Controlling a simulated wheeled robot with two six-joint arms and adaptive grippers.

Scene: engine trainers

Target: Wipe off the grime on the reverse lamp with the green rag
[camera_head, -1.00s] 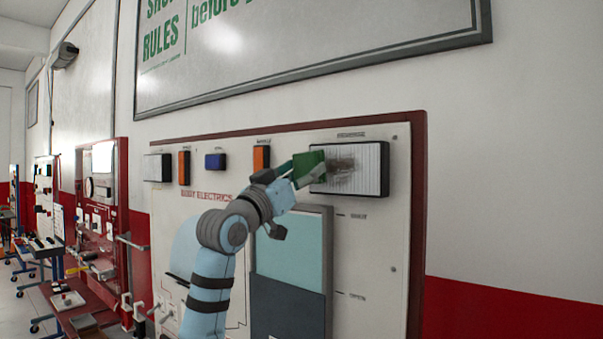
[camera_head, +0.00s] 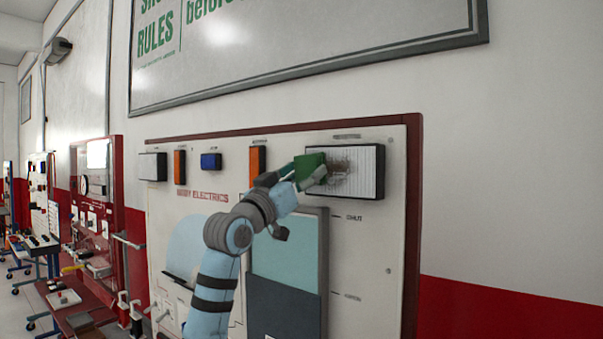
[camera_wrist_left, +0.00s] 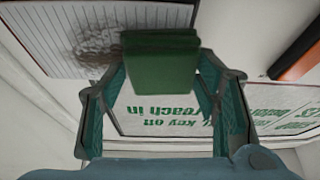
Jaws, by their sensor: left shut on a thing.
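The reverse lamp (camera_head: 367,172) is a wide white ribbed lamp in a dark frame at the upper right of the trainer board. It also shows in the left wrist view (camera_wrist_left: 40,43). Brown-grey grime (camera_head: 340,160) covers its left-middle part, and the same patch shows in the wrist view (camera_wrist_left: 96,42). My left gripper (camera_head: 296,176) is shut on the green rag (camera_head: 309,168), a folded block that fills the space between the fingertips in the wrist view (camera_wrist_left: 160,64). The rag overlaps the left part of the lamp and the grime's edge; I cannot tell if it touches. My right gripper is not in view.
The board (camera_head: 385,262) also carries an orange lamp (camera_head: 257,160), a blue lamp (camera_head: 210,161) and a light blue window panel (camera_head: 287,252) below my gripper. A rules sign (camera_head: 330,40) hangs above. Free wall lies to the right.

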